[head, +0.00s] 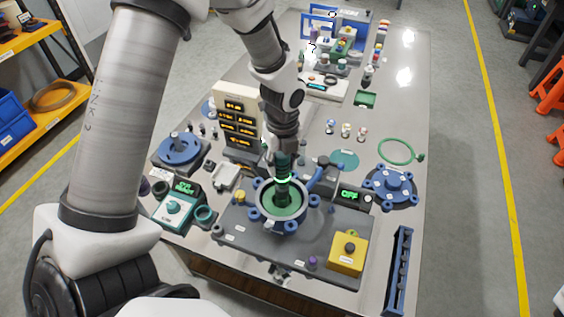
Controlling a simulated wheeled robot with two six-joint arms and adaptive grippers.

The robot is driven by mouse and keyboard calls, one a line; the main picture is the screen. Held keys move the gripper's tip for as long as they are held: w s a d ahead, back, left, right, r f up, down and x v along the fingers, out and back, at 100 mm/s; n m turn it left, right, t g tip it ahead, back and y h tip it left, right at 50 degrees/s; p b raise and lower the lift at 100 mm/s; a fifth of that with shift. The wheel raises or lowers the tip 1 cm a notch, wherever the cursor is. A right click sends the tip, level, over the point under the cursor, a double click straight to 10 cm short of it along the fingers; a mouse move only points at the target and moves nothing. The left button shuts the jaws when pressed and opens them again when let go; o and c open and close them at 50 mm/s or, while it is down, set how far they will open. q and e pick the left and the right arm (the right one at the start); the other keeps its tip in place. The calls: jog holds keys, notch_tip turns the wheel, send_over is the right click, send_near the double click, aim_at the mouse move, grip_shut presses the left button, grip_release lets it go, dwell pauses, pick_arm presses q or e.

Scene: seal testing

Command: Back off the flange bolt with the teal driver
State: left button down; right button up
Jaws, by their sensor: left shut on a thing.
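My left gripper (284,148) points down over the test fixture and is shut on the teal driver (283,163). The driver stands about upright, with a bright green ring around its middle. Its dark lower end overlaps the round flange (258,206), which has a green centre and several blue bolts or clamps around its rim. I cannot tell whether the driver's tip touches a bolt. The driver and gripper hide the far part of the flange. My right gripper is not in view.
The grey fixture base (240,243) carries a yellow button box (347,252). A blue flange (391,186) and a blue tray (398,270) are at right. An amber-lit panel (240,118) stands behind at left. A teal-faced device (176,207) is front left.

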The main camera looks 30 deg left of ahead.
pick_arm(q)
jog(key=shift+p, duration=0.6)
dwell(1.4)
jog(key=shift+r+p, duration=0.2)
jog(key=shift+p, duration=1.25)
dwell(3.5)
jog(key=shift+w+a+r+p, duration=0.15)
jog(key=shift+w+r+p, duration=0.05)
jog(key=shift+r+p, duration=0.95)
notch_tip(320, 180, up, 3)
jog(key=p, duration=0.2)
jog(key=shift+s+p, duration=0.1)
jog(key=shift+p, duration=0.2)
jog(key=shift+f, duration=0.15)
